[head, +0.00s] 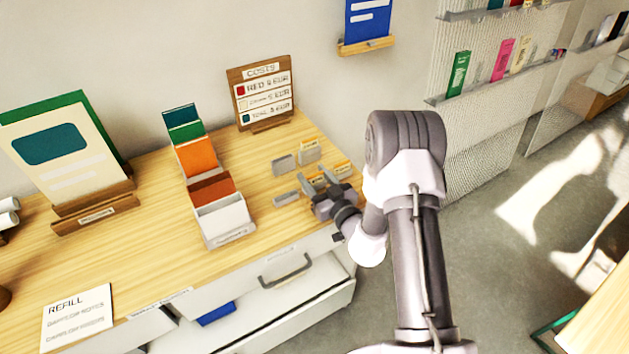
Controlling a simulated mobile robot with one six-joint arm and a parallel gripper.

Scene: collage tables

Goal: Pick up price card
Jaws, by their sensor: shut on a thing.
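Several small cards stand in a cluster on the right part of the wooden counter. One price card (317,180) with an orange-yellow top is between the fingers of my gripper (316,186), which is shut on it. The fingers hide its lower part, and I cannot tell whether it touches the counter. Another price card (343,168) stands just right of the gripper, and a pale one (310,150) stands behind it. A grey piece (284,163) stands at the back left of the cluster, and a flat grey piece (286,198) lies left of the gripper.
A stepped box of coloured cards (225,218) stands left of the gripper. A wooden COSTS board (262,92) stands behind. An open drawer (300,312) juts out below the counter's front edge. A REFILL sheet (78,318) lies at the front left.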

